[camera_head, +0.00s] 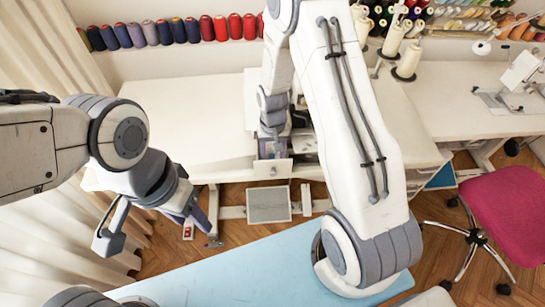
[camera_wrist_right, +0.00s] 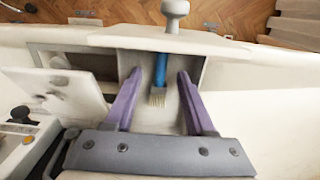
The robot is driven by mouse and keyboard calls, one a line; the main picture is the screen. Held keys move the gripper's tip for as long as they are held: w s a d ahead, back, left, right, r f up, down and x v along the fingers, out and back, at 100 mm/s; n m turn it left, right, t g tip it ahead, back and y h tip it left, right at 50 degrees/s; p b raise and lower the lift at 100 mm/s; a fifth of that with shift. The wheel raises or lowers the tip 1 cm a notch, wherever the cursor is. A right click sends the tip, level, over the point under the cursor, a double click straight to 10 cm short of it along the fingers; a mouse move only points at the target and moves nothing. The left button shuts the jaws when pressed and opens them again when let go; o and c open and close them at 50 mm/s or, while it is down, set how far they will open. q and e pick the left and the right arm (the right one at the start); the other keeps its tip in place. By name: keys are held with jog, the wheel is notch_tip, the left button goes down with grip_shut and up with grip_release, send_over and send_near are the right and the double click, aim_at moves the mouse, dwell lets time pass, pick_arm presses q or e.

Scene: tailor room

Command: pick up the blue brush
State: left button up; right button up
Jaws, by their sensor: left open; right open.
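The blue brush (camera_wrist_right: 160,72) lies in an open drawer (camera_wrist_right: 150,44) in the right wrist view, its pale bristles toward the bottom of the picture. My right gripper (camera_wrist_right: 160,74) is open, with its two purple fingers on either side of the brush and gaps on both sides. I cannot tell how far above the brush the fingertips are. In the head view my right gripper (camera_head: 272,148) is over the drawer (camera_head: 272,170), and the brush cannot be made out there. My left gripper (camera_head: 160,238) is open and empty, off to the left in front of the table.
The white table (camera_head: 185,115) is clear left of the drawer. A round knob (camera_wrist_right: 175,12) stands out from the drawer front. A sewing machine (camera_wrist_right: 18,130) is at the left of the wrist view. A pink chair (camera_head: 510,210) stands at the right. Thread spools (camera_head: 165,32) line the back.

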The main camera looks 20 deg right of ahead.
jog(key=shift+f, duration=0.15)
grip_shut()
